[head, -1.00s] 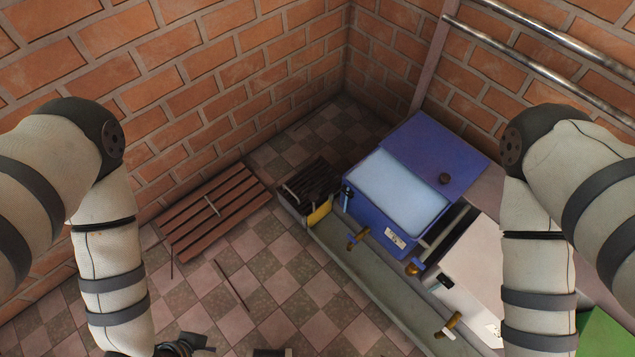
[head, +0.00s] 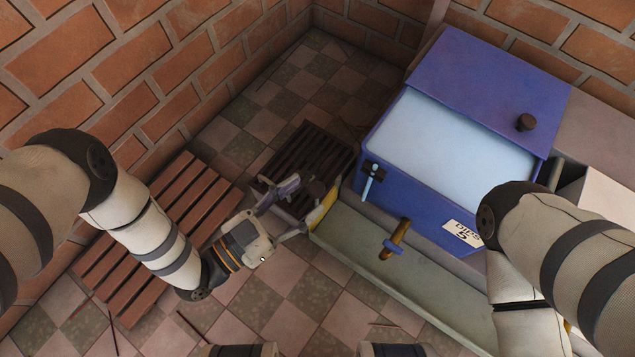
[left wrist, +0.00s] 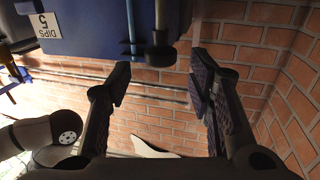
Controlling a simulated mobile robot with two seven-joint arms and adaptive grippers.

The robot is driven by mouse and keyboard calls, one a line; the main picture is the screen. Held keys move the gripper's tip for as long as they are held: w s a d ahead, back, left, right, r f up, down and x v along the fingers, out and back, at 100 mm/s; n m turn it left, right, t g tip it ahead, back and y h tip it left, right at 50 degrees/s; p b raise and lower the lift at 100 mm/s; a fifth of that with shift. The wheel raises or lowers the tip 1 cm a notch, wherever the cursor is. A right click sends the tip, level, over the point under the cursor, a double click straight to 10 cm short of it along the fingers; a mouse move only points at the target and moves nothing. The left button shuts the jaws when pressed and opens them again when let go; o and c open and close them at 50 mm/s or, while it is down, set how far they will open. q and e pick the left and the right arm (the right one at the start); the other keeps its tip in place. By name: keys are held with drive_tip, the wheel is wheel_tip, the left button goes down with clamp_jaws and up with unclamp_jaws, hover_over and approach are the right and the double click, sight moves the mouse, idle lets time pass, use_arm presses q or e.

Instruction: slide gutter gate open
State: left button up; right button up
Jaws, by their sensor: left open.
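The gutter (head: 390,278) is a long grey-green channel along the front of the blue tub. At its upper left end is a yellow plate (head: 322,212), which looks like the gate. A dark round knob (head: 316,188) shows just beside it. My left gripper (head: 290,210) is open, its two fingers pointing at the yellow plate and knob. In the left wrist view, a dark knob (left wrist: 161,55) shows between and beyond the open fingers (left wrist: 160,72). I cannot tell whether either finger touches anything. My right gripper is out of view.
The blue tub (head: 415,195) has a light blue lever (head: 369,182) and a brass tap (head: 395,240) over the gutter. A black slatted box (head: 305,160) stands at the gutter's end. A wooden slatted rack (head: 125,275) lies left.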

sight(318, 187)
use_arm(q)
drive_tip(key=b+x, duration=0.1)
drive_tip(key=x, duration=0.3)
drive_tip(key=shift+w+d, duration=0.15)
drive_tip(key=shift+w, duration=0.05)
clamp_jaws()
wheel_tip(318, 187, up, 4)
drive_tip(key=p, duration=0.4)
drive_tip(key=shift+r, duration=0.15)
drive_tip(key=shift+f, duration=0.25)
unclamp_jaws()
drive_tip(key=v, duration=1.2)
